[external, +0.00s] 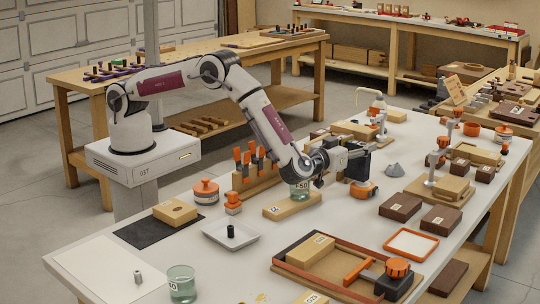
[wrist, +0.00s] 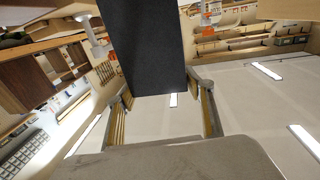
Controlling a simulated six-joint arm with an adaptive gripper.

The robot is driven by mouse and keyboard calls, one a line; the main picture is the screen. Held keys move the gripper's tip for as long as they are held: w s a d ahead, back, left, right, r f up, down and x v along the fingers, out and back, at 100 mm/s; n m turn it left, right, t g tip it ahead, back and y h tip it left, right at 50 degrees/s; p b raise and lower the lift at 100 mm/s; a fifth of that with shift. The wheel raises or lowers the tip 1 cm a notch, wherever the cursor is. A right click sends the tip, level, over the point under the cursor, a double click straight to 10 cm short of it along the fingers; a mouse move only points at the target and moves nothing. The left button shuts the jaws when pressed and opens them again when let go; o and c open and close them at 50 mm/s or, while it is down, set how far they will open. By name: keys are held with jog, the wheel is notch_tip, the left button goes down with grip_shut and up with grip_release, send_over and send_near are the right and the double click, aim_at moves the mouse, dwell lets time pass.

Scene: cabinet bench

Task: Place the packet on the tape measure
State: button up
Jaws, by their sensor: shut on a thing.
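My gripper (external: 350,152) is shut on a dark, box-shaped packet (external: 357,166) near the middle of the bench in the external view. In the wrist view the packet (wrist: 145,45) is a dark block between the two fingers. An orange and grey rounded thing, which looks like the tape measure (external: 364,191), lies on the bench just below the packet. The packet's lower edge is close above it or at it; I cannot tell whether they touch. The tape measure cannot be made out in the wrist view.
A wooden block (external: 292,205) with a glass beaker (external: 299,190) on or behind it stands left of the tape measure. A grey cone-like piece (external: 393,170) lies to the right. Dark brown boxes (external: 400,207) and a framed tray (external: 330,268) are nearer the front.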

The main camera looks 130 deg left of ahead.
jog(key=shift+f, duration=0.45)
jog(key=shift+f, duration=0.15)
jog(key=o, duration=1.3)
jog(key=shift+d, duration=0.15)
jog(key=d, duration=0.4)
jog(key=s+d, duration=0.1)
jog(key=d, duration=0.6)
jog(key=shift+s+d, duration=0.3)
jog(key=shift+r, duration=0.2)
